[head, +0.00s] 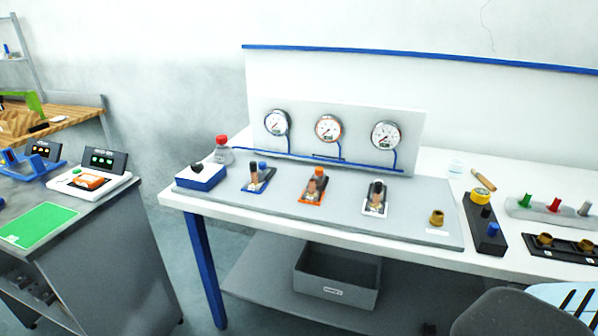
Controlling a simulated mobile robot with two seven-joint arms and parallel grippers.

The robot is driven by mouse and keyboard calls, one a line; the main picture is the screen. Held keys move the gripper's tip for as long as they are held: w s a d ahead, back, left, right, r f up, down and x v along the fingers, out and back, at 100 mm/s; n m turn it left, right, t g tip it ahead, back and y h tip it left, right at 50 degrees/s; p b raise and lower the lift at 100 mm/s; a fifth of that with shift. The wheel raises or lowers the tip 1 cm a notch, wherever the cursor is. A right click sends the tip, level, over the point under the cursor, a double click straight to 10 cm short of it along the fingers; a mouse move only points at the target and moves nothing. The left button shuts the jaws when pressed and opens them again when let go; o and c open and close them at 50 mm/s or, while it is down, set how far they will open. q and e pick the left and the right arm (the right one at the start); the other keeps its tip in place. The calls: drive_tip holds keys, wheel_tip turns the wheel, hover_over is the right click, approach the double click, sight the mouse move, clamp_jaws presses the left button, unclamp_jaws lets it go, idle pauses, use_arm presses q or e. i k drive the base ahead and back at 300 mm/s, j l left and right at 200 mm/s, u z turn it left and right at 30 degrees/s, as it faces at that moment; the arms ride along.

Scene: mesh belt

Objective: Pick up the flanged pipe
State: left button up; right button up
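I cannot make out anything that is clearly a flanged pipe in the head view. A small brass fitting (437,218) stands at the right end of the grey panel on the white bench; it is too small to tell whether it has a flange. Two more brass-coloured round pieces sit in a dark holder (570,247) at the right edge. Neither of my grippers shows in this view.
The white bench (180,198) carries three gauges on a backboard (350,117), three small valve stations and a blue box (201,178). A grey bin (336,290) sits on the lower shelf. A grey cabinet with a green mat (38,224) stands left, across a floor gap.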

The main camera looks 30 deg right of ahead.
sight(310, 193)
drive_tip(key=z, duration=1.55)
